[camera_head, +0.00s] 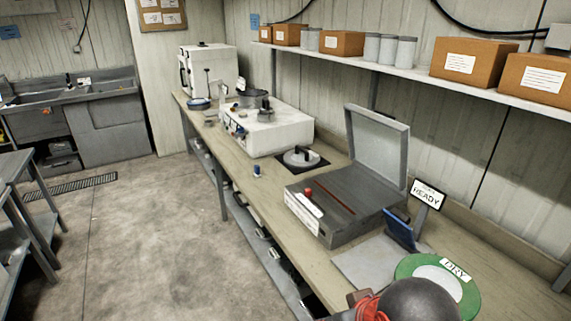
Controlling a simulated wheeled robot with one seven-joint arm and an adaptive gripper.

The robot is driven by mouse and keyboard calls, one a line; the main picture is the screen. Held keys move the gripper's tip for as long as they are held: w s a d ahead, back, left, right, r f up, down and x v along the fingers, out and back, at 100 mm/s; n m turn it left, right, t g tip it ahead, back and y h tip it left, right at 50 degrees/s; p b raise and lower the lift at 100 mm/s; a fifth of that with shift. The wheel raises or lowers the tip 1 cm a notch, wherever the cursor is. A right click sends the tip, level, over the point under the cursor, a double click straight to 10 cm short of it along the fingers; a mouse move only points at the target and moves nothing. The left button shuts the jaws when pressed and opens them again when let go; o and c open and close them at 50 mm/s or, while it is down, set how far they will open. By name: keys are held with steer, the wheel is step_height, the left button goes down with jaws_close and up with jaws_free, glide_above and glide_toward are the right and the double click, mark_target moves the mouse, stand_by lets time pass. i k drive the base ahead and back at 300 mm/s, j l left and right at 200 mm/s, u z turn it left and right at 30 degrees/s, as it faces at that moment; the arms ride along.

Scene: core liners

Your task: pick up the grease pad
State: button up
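I cannot tell for sure which thing is the grease pad. A round pale disc with a dark knob (299,157) lies on a black square mat on the bench. A small blue item (257,171) stands near the bench's front edge. A green ring-shaped disc with a white centre, marked DRY (466,292), lies at the near end of the bench. A dark rounded shape with red beside it covers part of the disc. I cannot make out my gripper's fingers in this view.
An open grey case (320,213) stands on the long bench, with a READY sign (428,194) and a blue panel (400,230) beside it. A white machine (268,128) stands farther back. A shelf (420,75) with boxes hangs above. The floor (150,235) left is clear.

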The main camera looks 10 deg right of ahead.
mark_target(256, 174)
steer(key=i+j+z, duration=0.4)
steer(key=i+j, duration=0.7)
steer(key=i, duration=0.4)
steer(key=i+j+z, duration=0.35)
steer(key=i+j, duration=0.95)
steer(key=j, duration=0.25)
